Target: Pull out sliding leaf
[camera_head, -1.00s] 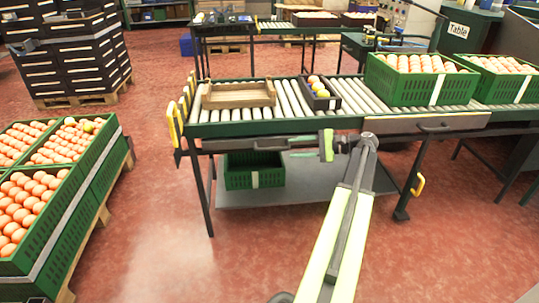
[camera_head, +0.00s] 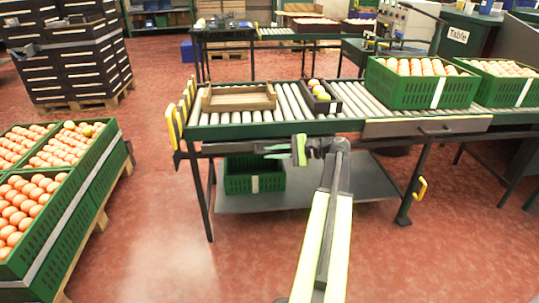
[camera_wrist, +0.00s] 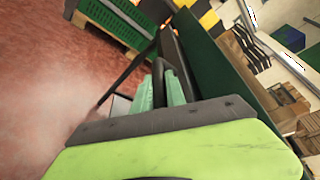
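The sliding leaf (camera_head: 228,147) is a thin dark grey panel under the left part of the green-framed roller table. Its dark handle (camera_wrist: 163,70) shows as a loop in the wrist view. In the head view my arm end partly covers the handle. My gripper (camera_head: 270,152) is at the leaf's front, pointing left along it. In the wrist view the two pale green fingers of my gripper (camera_wrist: 159,92) stand apart, with the dark handle bar appearing between their tips. Whether they touch it cannot be told.
A second grey panel with a handle (camera_head: 385,128) sits at the right of the table's front. The rollers carry a wooden tray (camera_head: 238,103), a small black box (camera_head: 330,105) and green crates (camera_head: 405,97). The red floor in front is clear.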

